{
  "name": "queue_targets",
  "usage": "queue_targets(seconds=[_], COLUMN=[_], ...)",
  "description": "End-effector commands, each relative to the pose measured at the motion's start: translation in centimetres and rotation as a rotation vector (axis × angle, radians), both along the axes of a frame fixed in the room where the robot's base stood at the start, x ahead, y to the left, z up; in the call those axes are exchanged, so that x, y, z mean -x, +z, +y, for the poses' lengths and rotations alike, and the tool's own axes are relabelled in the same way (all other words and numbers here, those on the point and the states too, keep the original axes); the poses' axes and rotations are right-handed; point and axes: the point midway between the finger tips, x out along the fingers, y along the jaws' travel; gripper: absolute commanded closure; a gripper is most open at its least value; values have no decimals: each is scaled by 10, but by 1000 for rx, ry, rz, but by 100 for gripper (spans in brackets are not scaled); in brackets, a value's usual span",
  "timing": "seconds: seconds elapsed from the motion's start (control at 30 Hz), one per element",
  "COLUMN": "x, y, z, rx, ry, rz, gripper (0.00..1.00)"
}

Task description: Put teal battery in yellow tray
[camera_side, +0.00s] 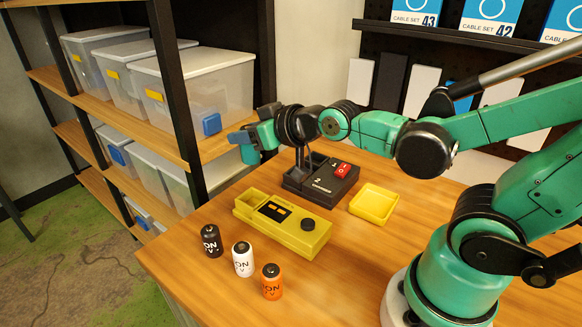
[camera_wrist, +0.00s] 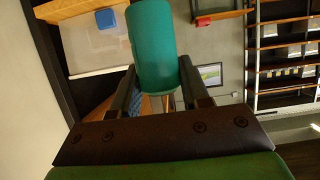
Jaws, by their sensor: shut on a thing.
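In the wrist view, my gripper (camera_wrist: 158,68) has its two dark fingers on either side of the teal battery (camera_wrist: 153,38), a smooth teal cylinder that reaches past the fingertips. In the side view, my gripper (camera_side: 250,136) is at the far left end of the arm, raised above the table's back left side near the shelf; the battery is hard to make out there. The yellow tray (camera_side: 380,213) is a shallow square tray on the table, well to the right of and lower than my gripper. Its visible inside looks empty.
A yellow device (camera_side: 300,237) and a black device with a red part (camera_side: 318,188) lie left of the tray. Black (camera_side: 212,240), white (camera_side: 243,259) and orange (camera_side: 272,281) batteries stand in front. A shelf with clear bins (camera_side: 195,87) is at left.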

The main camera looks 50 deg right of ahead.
Motion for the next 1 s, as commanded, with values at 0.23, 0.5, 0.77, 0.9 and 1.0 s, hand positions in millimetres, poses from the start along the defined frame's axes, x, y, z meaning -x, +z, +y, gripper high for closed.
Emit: queue_targets(seconds=[0.23, 0.5, 0.77, 0.9, 1.0], x=[-17, -34, -31, -18, -10], y=[-16, -39, -42, -39, -37], z=[-39, -103, -175, -205, -217], rx=[-4, -4, 0, 2, 2], ry=[-24, 138, 480, 602, 650], rz=[-1, -3, -4, -4, -3], gripper=[100, 100, 100, 100, 100])
